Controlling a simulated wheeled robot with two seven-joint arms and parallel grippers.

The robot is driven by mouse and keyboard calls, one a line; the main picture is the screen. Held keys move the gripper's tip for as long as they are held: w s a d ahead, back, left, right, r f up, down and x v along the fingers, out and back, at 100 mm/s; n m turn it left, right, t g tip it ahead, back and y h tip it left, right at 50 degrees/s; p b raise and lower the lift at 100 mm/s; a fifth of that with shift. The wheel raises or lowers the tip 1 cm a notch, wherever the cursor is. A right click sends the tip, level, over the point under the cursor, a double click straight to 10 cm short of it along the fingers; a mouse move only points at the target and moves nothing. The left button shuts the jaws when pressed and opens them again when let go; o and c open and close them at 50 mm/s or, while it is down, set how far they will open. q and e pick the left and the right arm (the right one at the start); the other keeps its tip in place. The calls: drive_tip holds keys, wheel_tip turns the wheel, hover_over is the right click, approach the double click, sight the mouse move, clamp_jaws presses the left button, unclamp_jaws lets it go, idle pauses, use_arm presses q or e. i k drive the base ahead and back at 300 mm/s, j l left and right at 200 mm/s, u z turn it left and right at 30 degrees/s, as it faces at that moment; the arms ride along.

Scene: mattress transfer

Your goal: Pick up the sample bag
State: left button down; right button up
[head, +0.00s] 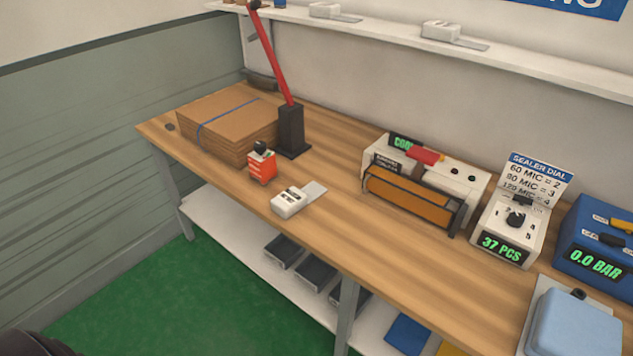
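No item is clearly recognisable as the sample bag. A light blue, rounded, pillow-like item (575,325) with a dark knob at its top lies on a pale tray (533,318) at the bottom right, cut off by the frame edge. I cannot tell whether it is the bag. A small white block with dark slots and a flat grey plate (291,203) lies on the bench near its front edge. Neither of my grippers shows. A dark rounded shape at the bottom left corner is too cropped to identify.
The wooden bench (330,235) holds a cardboard stack (225,125), a red-levered press (291,130), a small orange box (262,165), a sealer (410,195), a dial unit (508,230) and a blue gauge box (595,245). Dark bins (283,250) sit below. A wall shelf (500,55) runs behind.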

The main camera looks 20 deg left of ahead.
sight(291, 200)
drive_tip(key=j+z, duration=0.35)
drive_tip(key=j, duration=1.9)
